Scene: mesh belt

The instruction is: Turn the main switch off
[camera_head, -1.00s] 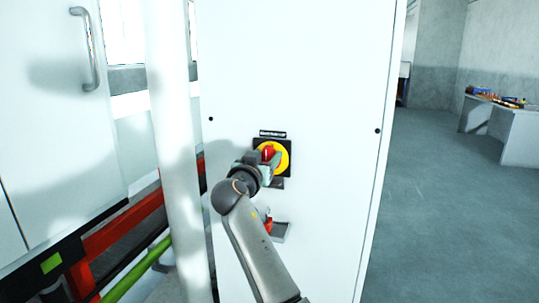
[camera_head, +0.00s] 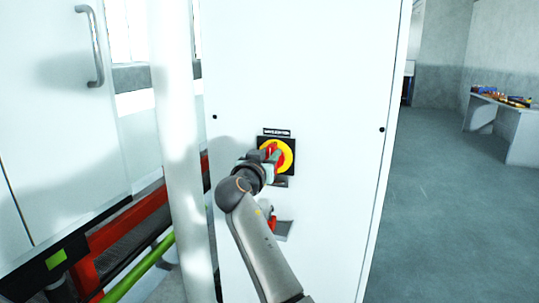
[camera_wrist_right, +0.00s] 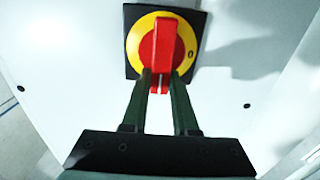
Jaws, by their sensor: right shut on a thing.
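The main switch is a red handle (camera_head: 274,152) on a round yellow plate (camera_head: 289,157) with a black square backing, mounted on the white cabinet front. In the right wrist view the red handle (camera_wrist_right: 164,48) stands upright on the yellow plate (camera_wrist_right: 136,42). A "0" mark shows at the plate's right side, and the handle does not point at it. My right gripper (camera_head: 270,163) is at the switch. Its two dark fingers (camera_wrist_right: 161,85) are shut on the lower end of the handle, one on each side. My left gripper is not in view.
A small grey holder (camera_head: 283,230) with a red item (camera_head: 272,222) is on the white cabinet (camera_head: 330,90) below the switch. A white post (camera_head: 178,130) and red and green rails (camera_head: 135,268) stand left. Open floor (camera_head: 440,220) and a table (camera_head: 527,140) lie right.

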